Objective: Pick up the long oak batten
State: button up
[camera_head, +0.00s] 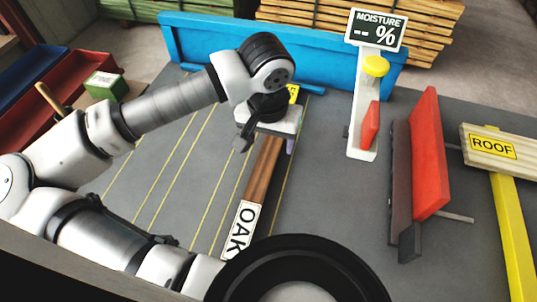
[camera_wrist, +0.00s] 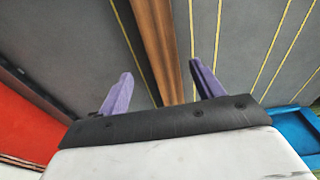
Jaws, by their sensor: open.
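The oak batten (camera_head: 263,172) is a long brown wooden bar lying on the grey table, with a white label reading OAK on its near part. My gripper (camera_head: 269,130) is over its farther part and hides some of it. In the wrist view the batten (camera_wrist: 157,45) runs between the two purple fingers of my gripper (camera_wrist: 161,70). The fingers are open, with a gap on both sides of the wood. I cannot tell how far the fingertips are above the table.
A blue wall (camera_head: 210,45) closes the table's far side. Right of the batten stand a moisture meter (camera_head: 362,110) and a red panel (camera_head: 428,150), then a ROOF-labelled board (camera_head: 510,150) on a yellow bar (camera_head: 512,230). Red bins (camera_head: 85,75) lie left.

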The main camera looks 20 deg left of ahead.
jog(key=shift+w+a+f+p, duration=0.15)
jog(key=shift+f+p, duration=0.25)
jog(key=shift+f, duration=0.95)
jog(key=shift+w+a+f+p, duration=0.1)
jog(key=shift+f+p, duration=0.25)
jog(key=shift+f, duration=0.95)
jog(key=c, duration=1.4)
notch_tip(320, 180, up, 10)
jog(key=b, duration=0.1)
